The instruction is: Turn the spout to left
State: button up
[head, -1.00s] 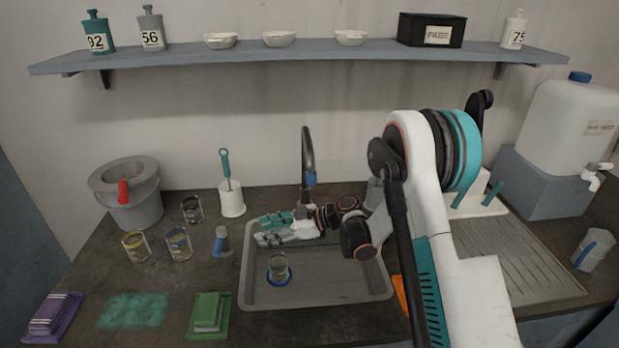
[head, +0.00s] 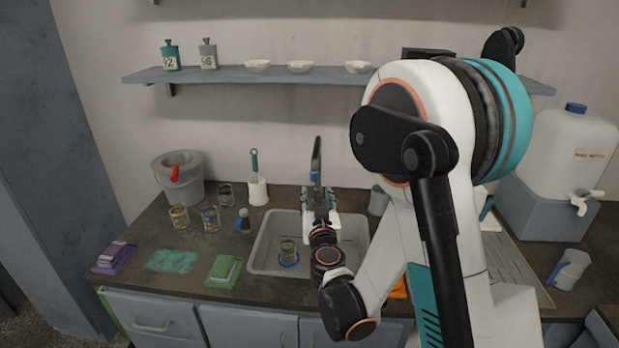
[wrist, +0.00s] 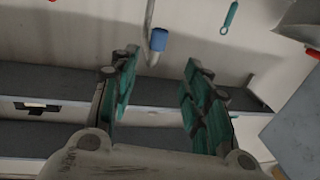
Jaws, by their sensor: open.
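The spout (head: 317,152) is a dark, curved tap pipe with a blue tip (head: 315,177), rising behind the sink (head: 254,255). In the head view my gripper (head: 319,194) points towards the wall, just below and in front of the blue tip. In the wrist view the spout (wrist: 149,14) comes down from the top edge. Its blue end (wrist: 157,40) shows in line with the gap between the teal fingers of my gripper (wrist: 161,62). The fingers are apart with nothing held. I cannot tell how far the tip is beyond them.
A glass (head: 288,250) stands in the sink on a blue ring. Glasses, a brush in a holder (head: 258,190) and a grey bucket (head: 183,186) stand to the left. A shelf (head: 240,76) runs above. A white water container (head: 562,150) stands at right.

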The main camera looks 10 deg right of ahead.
aim_at(314, 177)
jog(key=w+b, duration=0.1)
jog(key=w, duration=0.3)
jog(key=w+d+b, duration=0.1)
jog(key=w, duration=0.4)
jog(key=w+d+b, duration=0.1)
jog(key=w, duration=0.3)
jog(key=shift+w+d, duration=0.15)
jog(key=shift+w, duration=0.15)
grip_shut()
